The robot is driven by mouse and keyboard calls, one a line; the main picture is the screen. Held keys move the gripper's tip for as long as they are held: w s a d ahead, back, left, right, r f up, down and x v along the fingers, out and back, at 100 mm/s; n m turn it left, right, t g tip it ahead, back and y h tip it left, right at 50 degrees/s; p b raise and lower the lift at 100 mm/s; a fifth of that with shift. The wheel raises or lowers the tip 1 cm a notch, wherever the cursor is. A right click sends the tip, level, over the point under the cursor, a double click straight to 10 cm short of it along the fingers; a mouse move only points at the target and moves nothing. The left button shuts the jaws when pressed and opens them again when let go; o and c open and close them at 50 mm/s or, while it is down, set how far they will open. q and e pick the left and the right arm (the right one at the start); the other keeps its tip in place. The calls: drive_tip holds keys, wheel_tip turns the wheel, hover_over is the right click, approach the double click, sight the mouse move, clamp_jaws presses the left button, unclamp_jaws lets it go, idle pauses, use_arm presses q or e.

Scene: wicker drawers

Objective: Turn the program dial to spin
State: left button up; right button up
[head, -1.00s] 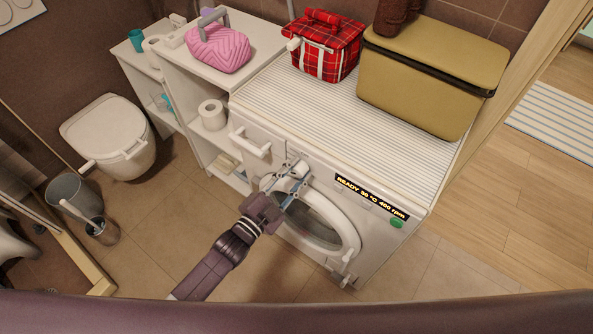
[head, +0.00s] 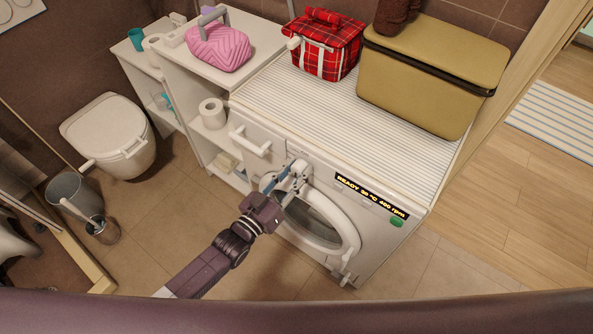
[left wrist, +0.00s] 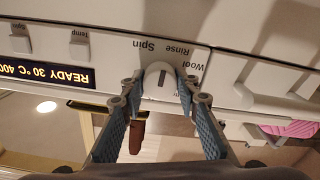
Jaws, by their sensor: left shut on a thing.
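The white program dial (left wrist: 160,72) is on the washing machine's front panel, seen upside down in the left wrist view. The printed words Spin (left wrist: 150,45), Rinse (left wrist: 178,51) and Wool (left wrist: 193,68) stand around it. A dark mark on the dial faces roughly between Spin and Rinse; I cannot tell exactly which it meets. My left gripper (left wrist: 160,86) is shut on the dial, one fingertip on each side. In the head view the left gripper (head: 292,180) reaches the panel and mostly covers the dial. My right gripper is not in view.
The washing machine (head: 383,240) has a lit display (head: 370,196) reading READY 30 °C 400 rpm and a green button (head: 397,222). The round door (head: 318,222) is just below my gripper. A white drawer handle (head: 250,141) juts out to the left. The floor in front is clear.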

use_arm(q)
drive_tip(key=shift+f+n+b, duration=0.15)
drive_tip(key=shift+n+b, duration=0.2)
drive_tip(key=shift+n, duration=1.95)
drive_tip(key=o, duration=1.2)
drive_tip(key=shift+c, duration=0.2)
drive_tip(key=shift+s, duration=0.1)
drive_tip(key=v, duration=1.2)
